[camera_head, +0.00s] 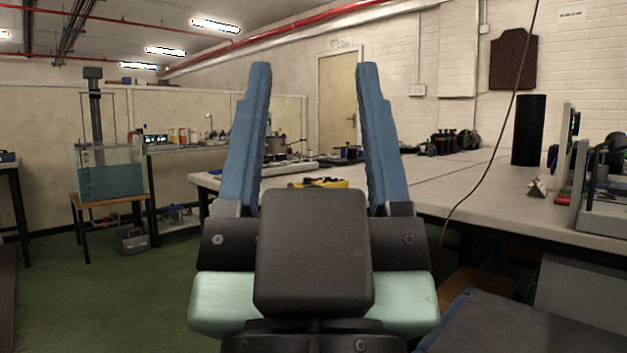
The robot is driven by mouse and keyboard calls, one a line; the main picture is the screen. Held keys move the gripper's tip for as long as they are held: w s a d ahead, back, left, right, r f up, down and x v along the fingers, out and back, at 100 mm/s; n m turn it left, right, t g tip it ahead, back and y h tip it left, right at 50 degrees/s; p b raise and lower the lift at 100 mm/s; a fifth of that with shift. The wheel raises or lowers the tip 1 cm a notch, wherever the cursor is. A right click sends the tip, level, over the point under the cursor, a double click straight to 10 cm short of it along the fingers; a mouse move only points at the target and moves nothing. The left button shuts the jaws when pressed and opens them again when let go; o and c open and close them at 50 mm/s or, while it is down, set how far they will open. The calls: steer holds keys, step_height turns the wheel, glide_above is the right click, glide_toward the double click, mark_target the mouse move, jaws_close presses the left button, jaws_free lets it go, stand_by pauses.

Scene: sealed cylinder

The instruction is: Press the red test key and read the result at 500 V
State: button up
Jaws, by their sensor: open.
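My gripper (315,75) is in the middle of the view, its two blue fingers pointing up and spread wide apart. It is open, with nothing between the fingers. A yellow and black item (322,184) lies on the workbench behind the gripper, partly hidden by the gripper's body; I cannot tell whether it is the tester. No red test key and no reading can be made out.
A long pale workbench (455,190) runs from the middle to the right. A black cylinder (528,130) stands on it, with equipment at the right edge. A hanging cable (490,150) crosses the right side. A water tank (108,181) stands on a stool at left.

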steer(key=shift+r+p, duration=0.35)
steer(key=c, duration=0.5)
step_height(320, 180, up, 3)
steer(key=p, duration=0.3)
steer(key=c, duration=0.5)
step_height(320, 180, up, 44)
steer(key=p, duration=4.4)
jaws_close()
steer(key=shift+f, duration=0.1)
steer(key=shift+w, duration=0.1)
